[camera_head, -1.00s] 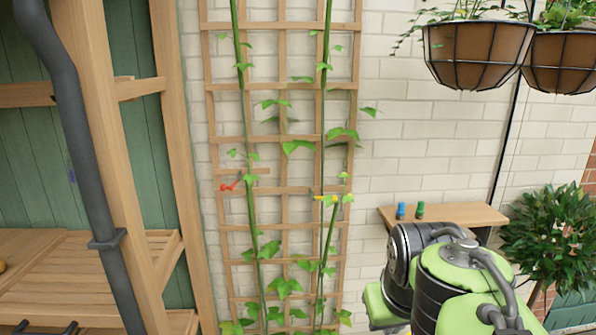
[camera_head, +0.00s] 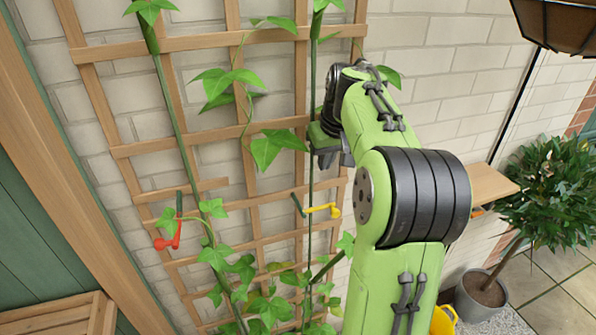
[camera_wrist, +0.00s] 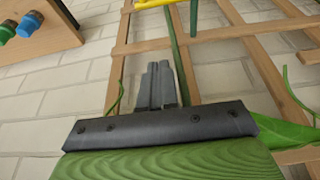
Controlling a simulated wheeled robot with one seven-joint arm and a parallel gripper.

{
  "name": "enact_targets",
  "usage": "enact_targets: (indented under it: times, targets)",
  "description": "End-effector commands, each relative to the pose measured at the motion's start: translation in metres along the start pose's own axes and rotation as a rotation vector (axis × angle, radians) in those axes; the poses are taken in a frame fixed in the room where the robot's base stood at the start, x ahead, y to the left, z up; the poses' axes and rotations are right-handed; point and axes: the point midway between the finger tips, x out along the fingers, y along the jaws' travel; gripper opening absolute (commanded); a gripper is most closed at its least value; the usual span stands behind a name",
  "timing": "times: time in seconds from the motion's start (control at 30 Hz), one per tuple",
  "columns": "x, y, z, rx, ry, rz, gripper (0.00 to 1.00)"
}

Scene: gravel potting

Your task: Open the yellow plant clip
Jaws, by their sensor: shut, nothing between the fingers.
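The yellow plant clip (camera_head: 322,210) is at a thin green stem in front of the trellis, with its yellow lever pointing right. A short dark green bar (camera_head: 297,204) sticks out left of the stem beside it. In the wrist view, part of the yellow clip (camera_wrist: 152,4) shows at the top edge, beyond my fingertips. My gripper (camera_head: 331,160) is near the same stem, above the clip in the head view and apart from it. In the wrist view my gripper (camera_wrist: 159,66) has its grey fingers together and empty. How the clip closes around the stem is too small to tell.
A red clip (camera_head: 170,238) is at the left stem. The wooden trellis (camera_head: 205,42) and leaves (camera_head: 276,145) lie close around my gripper. A small shelf (camera_wrist: 35,42) holds a blue cap (camera_wrist: 30,25) and a green one. A potted bush (camera_head: 484,290) stands right.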

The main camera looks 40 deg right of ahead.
Motion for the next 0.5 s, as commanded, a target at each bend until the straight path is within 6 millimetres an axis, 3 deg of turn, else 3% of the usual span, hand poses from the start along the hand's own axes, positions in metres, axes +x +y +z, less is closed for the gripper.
enact_targets:
  times: [0.37,0.5]
  targets:
    - [0.001,0.003,-0.001,0.004,0.0,-0.002,0.0]
    - [0.013,0.003,0.0,0.004,-0.003,-0.004,0.0]
